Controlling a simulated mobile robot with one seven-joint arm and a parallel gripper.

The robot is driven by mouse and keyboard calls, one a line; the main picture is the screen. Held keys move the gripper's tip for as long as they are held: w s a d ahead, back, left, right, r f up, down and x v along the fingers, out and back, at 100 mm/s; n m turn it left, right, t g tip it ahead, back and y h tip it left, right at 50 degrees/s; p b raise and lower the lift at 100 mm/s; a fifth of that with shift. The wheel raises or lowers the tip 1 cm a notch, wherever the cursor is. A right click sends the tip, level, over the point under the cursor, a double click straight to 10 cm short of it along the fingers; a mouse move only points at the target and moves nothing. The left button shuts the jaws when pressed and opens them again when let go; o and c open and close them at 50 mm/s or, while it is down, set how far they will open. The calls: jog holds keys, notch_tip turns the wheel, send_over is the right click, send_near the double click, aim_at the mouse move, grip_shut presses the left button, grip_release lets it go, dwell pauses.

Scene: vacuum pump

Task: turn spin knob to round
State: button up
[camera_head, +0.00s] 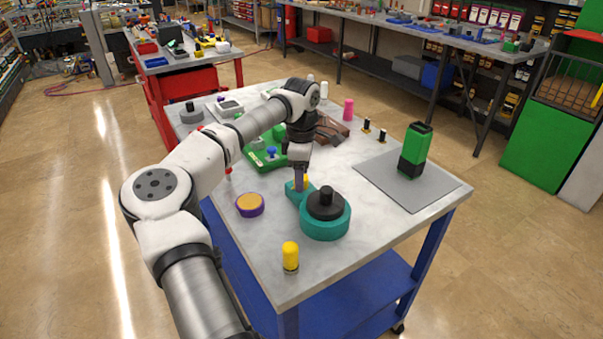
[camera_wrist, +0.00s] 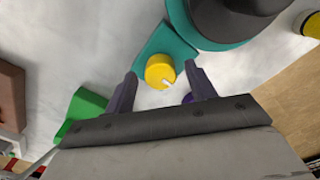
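The teal vacuum pump (camera_head: 326,226) with its black top stands near the front of the table, and part of it shows in the wrist view (camera_wrist: 205,38). The yellow spin knob (camera_wrist: 159,68) sits on the pump's teal arm and has a white mark on its lower right edge. In the head view the knob (camera_head: 306,179) is partly hidden behind a finger. My gripper (camera_wrist: 161,73) is open, with one finger on each side of the knob and visible gaps between. In the head view my gripper (camera_head: 299,188) points down at the teal arm.
A purple and orange round piece (camera_head: 250,205) lies left of the pump, and a yellow-topped cylinder (camera_head: 290,257) stands in front. A green and black block (camera_head: 415,150) stands on a grey mat (camera_head: 386,181) at right. Green parts (camera_head: 262,158) lie behind my gripper.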

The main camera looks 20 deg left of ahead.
notch_tip(320, 180, up, 14)
jog(key=b, duration=0.2)
dwell(0.4)
jog(key=shift+s+f, duration=0.1)
jog(key=shift+f, duration=0.1)
